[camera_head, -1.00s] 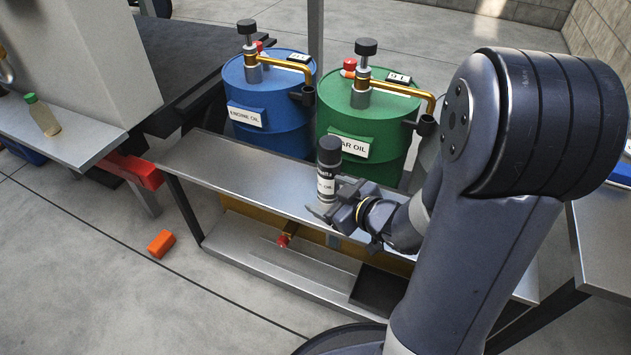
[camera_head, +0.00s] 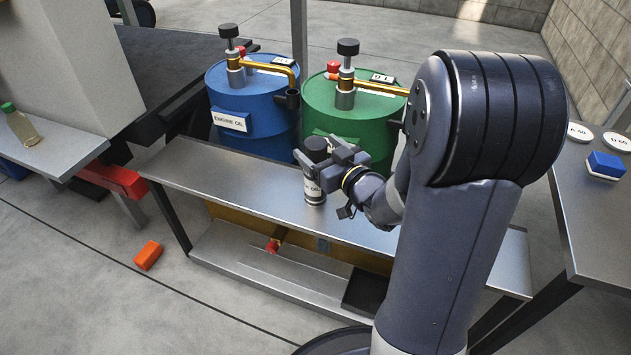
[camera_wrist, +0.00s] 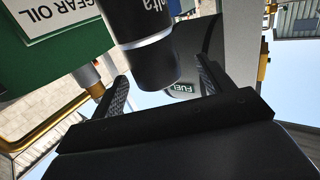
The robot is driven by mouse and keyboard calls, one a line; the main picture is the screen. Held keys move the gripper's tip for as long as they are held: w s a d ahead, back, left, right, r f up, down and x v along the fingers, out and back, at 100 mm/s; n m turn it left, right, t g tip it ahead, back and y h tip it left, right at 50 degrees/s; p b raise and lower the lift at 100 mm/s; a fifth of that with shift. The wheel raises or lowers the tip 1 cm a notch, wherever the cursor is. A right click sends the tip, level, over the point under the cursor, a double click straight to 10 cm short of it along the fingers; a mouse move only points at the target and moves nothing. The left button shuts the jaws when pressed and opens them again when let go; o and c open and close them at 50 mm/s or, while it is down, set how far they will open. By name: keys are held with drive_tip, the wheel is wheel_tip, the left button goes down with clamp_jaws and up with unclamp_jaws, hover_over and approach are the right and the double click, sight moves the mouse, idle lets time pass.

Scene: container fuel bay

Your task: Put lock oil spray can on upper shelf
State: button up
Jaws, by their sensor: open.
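The lock oil spray can (camera_head: 314,190), dark with a white label, stands upright on the upper shelf (camera_head: 225,187), in front of the green drum. My gripper (camera_head: 322,166) is open at the upper part of the can and hides some of it. In the wrist view the can (camera_wrist: 150,50) shows close up, between and just beyond the spread fingers of my gripper (camera_wrist: 163,88). I cannot tell whether a finger touches it.
A blue engine oil drum (camera_head: 232,92) and a green gear oil drum (camera_head: 320,113) stand behind the shelf. A lower shelf (camera_head: 235,259) lies below. A blue-and-white block (camera_head: 605,165) sits on the right table. An orange block (camera_head: 148,255) lies on the floor. The upper shelf's left part is clear.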

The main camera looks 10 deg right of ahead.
sight(309, 139)
drive_tip(key=b+x, duration=0.1)
drive_tip(key=x, duration=0.3)
drive_tip(key=shift+w+d, duration=0.1)
drive_tip(key=shift+c, duration=0.3)
clamp_jaws()
idle(0.4)
